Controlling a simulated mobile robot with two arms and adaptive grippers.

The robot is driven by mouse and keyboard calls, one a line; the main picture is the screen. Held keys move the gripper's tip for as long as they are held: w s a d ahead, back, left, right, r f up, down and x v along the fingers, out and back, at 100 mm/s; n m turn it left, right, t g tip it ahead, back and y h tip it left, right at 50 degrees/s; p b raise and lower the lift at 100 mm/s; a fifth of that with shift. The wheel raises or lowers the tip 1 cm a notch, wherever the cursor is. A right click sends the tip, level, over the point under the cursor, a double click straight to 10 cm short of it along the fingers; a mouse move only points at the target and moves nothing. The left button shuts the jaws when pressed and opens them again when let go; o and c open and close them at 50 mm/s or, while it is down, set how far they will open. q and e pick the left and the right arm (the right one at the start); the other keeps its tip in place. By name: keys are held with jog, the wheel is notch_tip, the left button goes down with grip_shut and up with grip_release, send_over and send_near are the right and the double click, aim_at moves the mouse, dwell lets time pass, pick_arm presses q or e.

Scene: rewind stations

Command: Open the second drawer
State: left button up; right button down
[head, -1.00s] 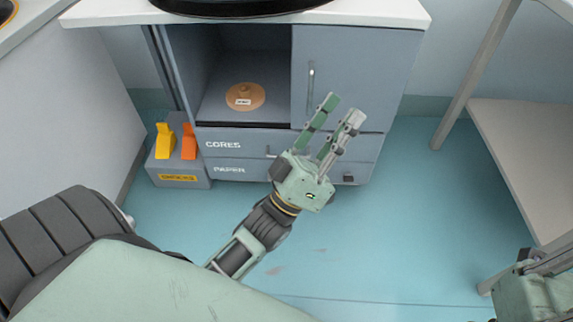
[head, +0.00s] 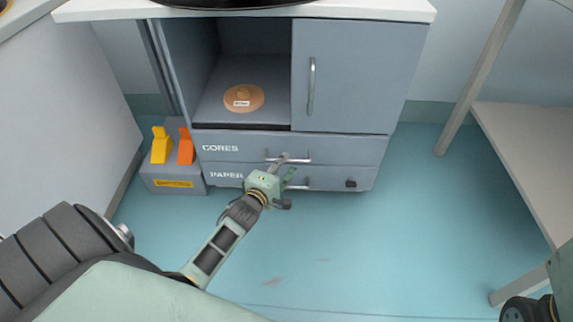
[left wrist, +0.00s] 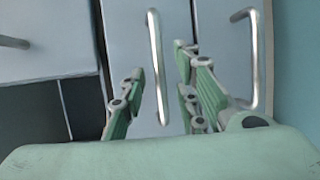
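The grey cabinet has two stacked drawers. The upper drawer (head: 225,148), marked CORES, and the lower drawer (head: 226,175), marked PAPER, both look closed. My left gripper (head: 286,168) is open in front of them. In the left wrist view, the CORES bar handle (left wrist: 157,65) lies between the spread fingers (left wrist: 160,92), with gaps visible on both sides. The PAPER bar handle (left wrist: 252,60) is outside the fingers, to the right. In the head view the gripper partly covers both handles. Only part of my right arm shows at the right edge; its fingers are not visible.
Above the drawers are an open compartment with a tan disc (head: 243,98) and a closed door (head: 350,75). A grey box (head: 175,182) with yellow and orange pieces stands left of the cabinet. A shelf (head: 525,150) stands at right. The floor in front is clear.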

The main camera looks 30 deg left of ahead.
pick_arm(q)
jog(key=shift+b+x, duration=0.5)
jog(key=shift+x, duration=1)
jog(key=shift+c, duration=0.5)
grip_shut()
